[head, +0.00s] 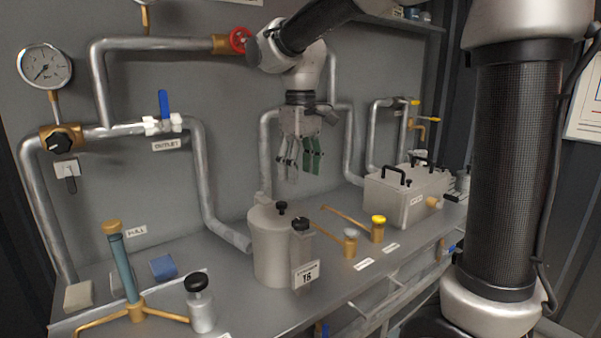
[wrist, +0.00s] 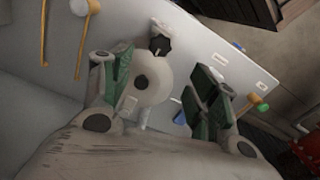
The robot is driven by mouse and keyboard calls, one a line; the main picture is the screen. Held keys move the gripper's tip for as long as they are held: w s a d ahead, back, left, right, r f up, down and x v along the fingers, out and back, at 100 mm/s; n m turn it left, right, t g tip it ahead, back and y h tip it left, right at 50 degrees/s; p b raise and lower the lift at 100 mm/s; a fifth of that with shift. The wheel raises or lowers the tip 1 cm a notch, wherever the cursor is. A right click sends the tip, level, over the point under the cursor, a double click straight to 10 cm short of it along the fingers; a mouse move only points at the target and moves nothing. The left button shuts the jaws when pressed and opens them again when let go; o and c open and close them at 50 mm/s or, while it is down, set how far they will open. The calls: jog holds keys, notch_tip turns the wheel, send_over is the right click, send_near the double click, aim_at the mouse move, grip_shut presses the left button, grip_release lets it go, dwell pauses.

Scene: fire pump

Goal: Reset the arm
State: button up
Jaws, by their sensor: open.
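My gripper (head: 300,158) hangs pointing down in front of the grey wall panel, above the bench, with nothing between its fingers. In the wrist view its green-padded fingers (wrist: 163,92) are spread apart. Below it stands a pale round canister (head: 271,245) with a black knob on its lid. The canister also shows between the fingers in the wrist view (wrist: 152,78). A clear gap separates the fingers from the lid. My arm reaches in from the top of the head view.
A blue-handled valve (head: 164,106), a gauge (head: 45,66) and a red wheel (head: 240,40) sit on the wall pipes. A grey box (head: 405,195) stands right on the bench. Brass levers with a yellow cap (head: 378,220) lie between.

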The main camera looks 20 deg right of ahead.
jog(key=s+d+f+m+t, duration=0.1)
jog(key=s+d+m+t, duration=0.1)
jog(key=s+d, duration=0.5)
jog(key=s+d+f+m+t, duration=0.2)
jog(key=s+d+m, duration=0.2)
jog(key=s+d, duration=0.4)
jog(key=s, duration=0.4)
jog(key=shift+s+d, duration=0.15)
jog(key=shift+s, duration=0.25)
jog(key=shift+f, duration=0.1)
